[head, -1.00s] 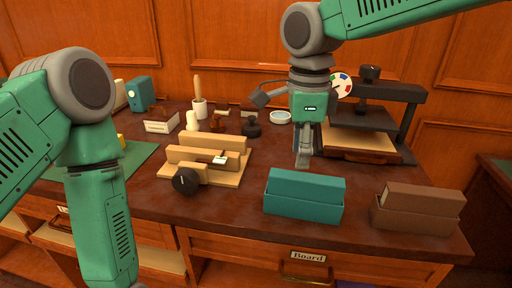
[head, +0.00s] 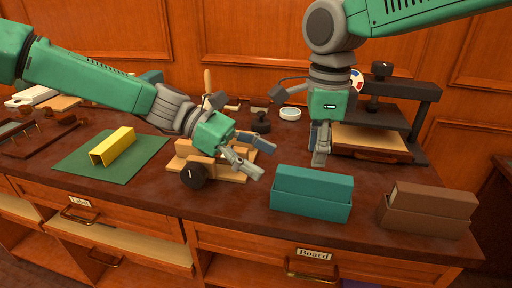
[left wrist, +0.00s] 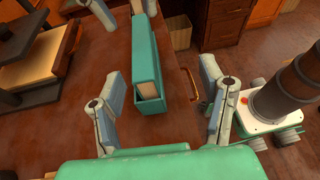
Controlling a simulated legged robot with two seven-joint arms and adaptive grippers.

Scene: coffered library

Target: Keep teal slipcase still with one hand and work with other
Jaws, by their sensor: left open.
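The teal slipcase (head: 312,195) stands upright on the brown desk near its front edge. It also shows in the left wrist view (left wrist: 148,70), beyond and between the fingers of my left gripper (left wrist: 163,85). In the head view my left gripper (head: 262,158) is open and empty, to the left of the slipcase and above the wooden jig (head: 225,176). My right gripper (head: 320,158) points down just above or behind the slipcase, seen edge-on. In the left wrist view, pale fingers, apparently its own, stand apart at the top. Contact with the slipcase cannot be told.
A brown slipcase (head: 428,212) stands to the right. A black press (head: 385,120) is behind. A yellow piece (head: 112,146) lies on a green mat (head: 75,160) at left. Small tools and a white dish (head: 290,113) are at the back. Free desk lies in front of the mat.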

